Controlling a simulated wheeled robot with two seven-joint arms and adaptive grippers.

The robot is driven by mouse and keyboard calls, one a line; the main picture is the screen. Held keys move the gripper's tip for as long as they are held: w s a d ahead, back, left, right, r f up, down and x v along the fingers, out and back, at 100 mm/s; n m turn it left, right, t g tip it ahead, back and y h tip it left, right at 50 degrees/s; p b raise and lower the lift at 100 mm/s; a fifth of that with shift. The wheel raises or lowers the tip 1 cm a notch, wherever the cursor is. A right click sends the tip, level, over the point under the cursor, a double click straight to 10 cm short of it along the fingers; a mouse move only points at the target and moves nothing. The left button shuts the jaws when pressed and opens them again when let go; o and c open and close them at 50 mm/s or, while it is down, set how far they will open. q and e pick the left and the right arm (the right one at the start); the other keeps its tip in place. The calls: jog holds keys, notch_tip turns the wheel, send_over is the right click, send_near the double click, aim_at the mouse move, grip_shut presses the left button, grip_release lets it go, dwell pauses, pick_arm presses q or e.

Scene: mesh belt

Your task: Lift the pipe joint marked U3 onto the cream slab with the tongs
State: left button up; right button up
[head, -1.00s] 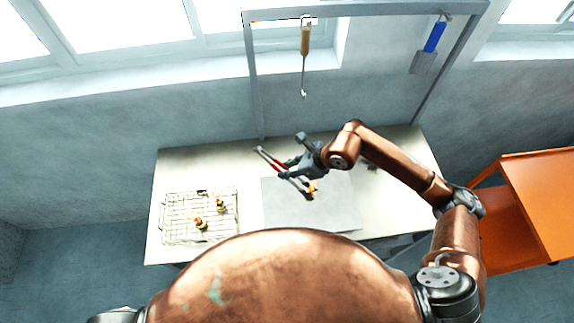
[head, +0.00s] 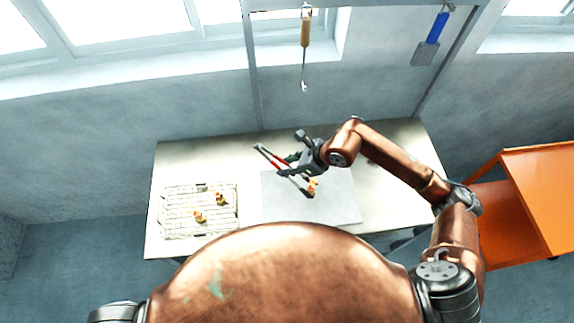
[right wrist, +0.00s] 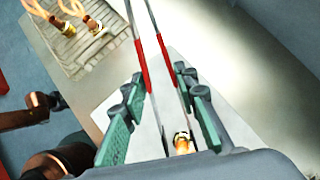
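A pair of tongs with red grips (head: 275,161) lies across my right gripper (head: 293,166). The right wrist view shows the tongs (right wrist: 143,62) between the green finger pads of my right gripper (right wrist: 160,105). The tong arms are spread apart and run down towards an orange and brass pipe joint (head: 313,185). This pipe joint (right wrist: 182,141) is by the tong tips, over the pale slab (head: 335,208). I cannot tell whether the tips touch it or whether it rests on the slab. Its marking cannot be read. My left gripper is out of view.
A wire rack (head: 176,232) on the left of the table holds two more pipe joints (head: 198,216). A brown-handled hook tool (head: 305,30) and a blue-handled scraper (head: 433,35) hang from a frame behind. An orange cart (head: 540,200) stands at the right.

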notch_tip(320, 180, up, 10)
jog(key=p, duration=0.4)
dwell(0.3)
